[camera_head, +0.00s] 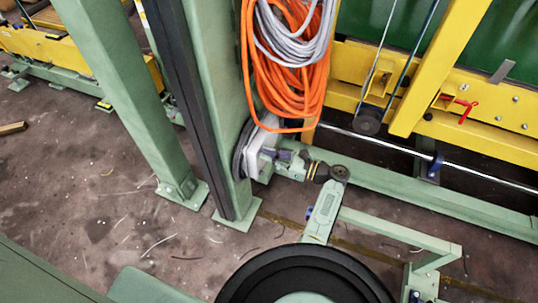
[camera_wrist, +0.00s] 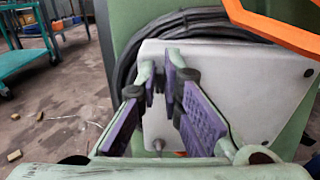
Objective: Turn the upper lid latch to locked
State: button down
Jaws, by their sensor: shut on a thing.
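The light grey box (camera_head: 262,148) is fixed to the green post. In the wrist view its flat lid (camera_wrist: 240,90) fills the right half. My gripper (camera_head: 277,154) reaches the box from the right in the head view. In the wrist view my gripper (camera_wrist: 161,78), with purple pads, has its fingertips close together at the upper left part of the lid. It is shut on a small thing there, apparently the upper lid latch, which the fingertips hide. I cannot tell which way the latch is turned. A small knob (camera_wrist: 158,144) shows lower on the lid, between the fingers.
Orange cable (camera_head: 258,75) and grey cable (camera_head: 290,45) hang on the post above the box. Black cable (camera_wrist: 128,65) is coiled behind the box. A yellow machine frame (camera_head: 470,80) stands at the right. Open floor (camera_head: 110,220) lies to the left.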

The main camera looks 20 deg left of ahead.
jog(key=shift+n, duration=0.3)
jog(key=n+b, duration=0.2)
jog(key=n, duration=0.2)
jog(key=n+b, duration=0.3)
jog(key=n, duration=0.2)
jog(key=s+f+n+b, duration=0.1)
jog(key=n+b, duration=0.2)
jog(key=n, duration=0.1)
jog(key=shift+f+n, duration=0.1)
jog(key=shift+n, duration=0.2)
jog(key=shift+n+b, duration=1.8)
jog(key=shift+b, duration=0.05)
jog(key=shift+s, duration=0.1)
jog(key=c, duration=1.7)
grip_release()
